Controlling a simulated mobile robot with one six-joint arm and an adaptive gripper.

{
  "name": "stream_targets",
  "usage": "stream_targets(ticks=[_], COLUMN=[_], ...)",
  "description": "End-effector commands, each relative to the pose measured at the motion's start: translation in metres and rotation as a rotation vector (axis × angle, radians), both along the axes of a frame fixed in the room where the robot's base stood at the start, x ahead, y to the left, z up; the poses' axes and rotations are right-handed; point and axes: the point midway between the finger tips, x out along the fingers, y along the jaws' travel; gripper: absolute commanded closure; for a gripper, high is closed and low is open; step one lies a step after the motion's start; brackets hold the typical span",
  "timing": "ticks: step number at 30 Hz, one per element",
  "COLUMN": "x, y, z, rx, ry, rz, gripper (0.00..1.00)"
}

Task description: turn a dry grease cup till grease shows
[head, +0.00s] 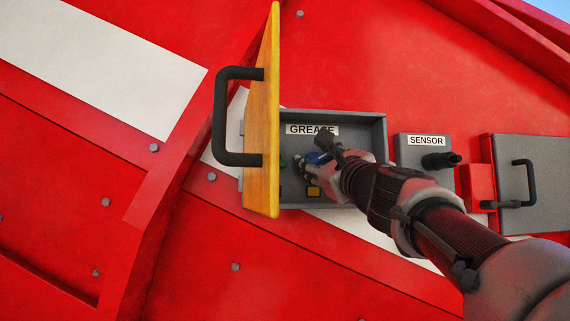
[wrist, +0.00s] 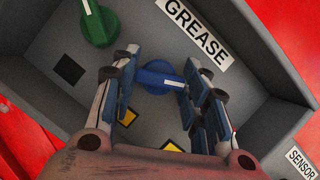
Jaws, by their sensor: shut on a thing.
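A blue grease cup (wrist: 158,77) with a white pointer line sits on the back wall of the open grey box marked GREASE (head: 360,121). My gripper (wrist: 160,88) has its fingers on either side of the blue cup, closed on it. In the head view the gripper (head: 312,166) reaches into the box and mostly covers the blue cup. A green cup (wrist: 98,22) stands to the upper left, with a dark square (wrist: 68,69) below it. A yellow square (wrist: 172,146) shows below the blue cup, and another yellow patch (wrist: 128,115) shows partly behind the left finger.
A yellow door (head: 262,120) with a black handle (head: 220,115) stands open at the box's left side. To the right are a grey SENSOR box (head: 423,156) with a black knob and a shut grey box (head: 520,165) with a handle. The red wall surrounds them.

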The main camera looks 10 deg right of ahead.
Motion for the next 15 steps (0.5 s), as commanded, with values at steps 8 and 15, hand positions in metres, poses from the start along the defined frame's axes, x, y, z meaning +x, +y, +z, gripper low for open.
stream_targets(ticks=[8, 15], x=[0.0029, 0.0021], y=[-0.0004, -0.0002], z=[-0.0055, -0.0038], rx=[-0.001, 0.0], ry=[0.009, 0.007], rz=[0.0, 0.0], gripper=[0.83, 0.43])
